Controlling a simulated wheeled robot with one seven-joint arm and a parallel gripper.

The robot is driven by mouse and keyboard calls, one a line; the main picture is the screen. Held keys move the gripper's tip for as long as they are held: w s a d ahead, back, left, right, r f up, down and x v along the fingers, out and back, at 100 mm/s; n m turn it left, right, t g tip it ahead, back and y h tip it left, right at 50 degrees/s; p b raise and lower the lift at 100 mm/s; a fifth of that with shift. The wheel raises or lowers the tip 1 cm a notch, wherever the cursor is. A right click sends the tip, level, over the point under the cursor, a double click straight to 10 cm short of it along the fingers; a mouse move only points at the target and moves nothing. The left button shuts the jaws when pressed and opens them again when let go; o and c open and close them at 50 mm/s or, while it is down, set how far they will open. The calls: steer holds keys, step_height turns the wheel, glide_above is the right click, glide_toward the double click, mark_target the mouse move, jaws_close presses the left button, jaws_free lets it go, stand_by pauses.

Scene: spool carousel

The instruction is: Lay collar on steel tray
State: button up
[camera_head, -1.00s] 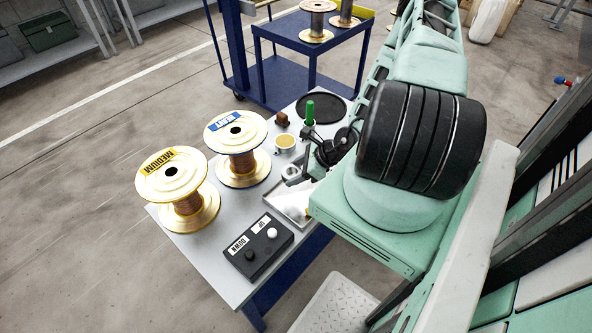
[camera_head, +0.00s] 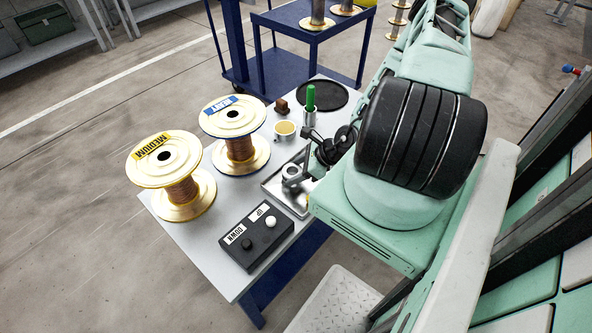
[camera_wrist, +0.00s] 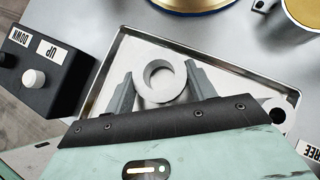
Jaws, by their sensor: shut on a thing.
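The collar is a pale grey ring (camera_wrist: 148,91) with an off-centre looking hole, between my gripper's two grey fingers (camera_wrist: 162,88) in the wrist view. My gripper is shut on it. In the head view the collar (camera_head: 289,171) shows at my gripper (camera_head: 294,180), over the steel tray. The shallow steel tray (camera_wrist: 112,62) has a raised rim and lies under the collar in the wrist view; it also shows in the head view (camera_head: 290,205), partly hidden by my arm. I cannot tell whether the collar touches the tray floor.
A black UP/DOWN button box (camera_head: 257,236) stands beside the tray. Two copper spools, MEDIUM (camera_head: 172,172) and a blue-labelled one (camera_head: 236,135), stand at the left.

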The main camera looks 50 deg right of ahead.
steer(key=o, duration=1.3)
steer(key=shift+c, duration=0.2)
steer(key=p+v, duration=0.1)
steer(key=v, duration=1.6)
steer(key=shift+r, duration=0.2)
steer(key=shift+s, duration=0.1)
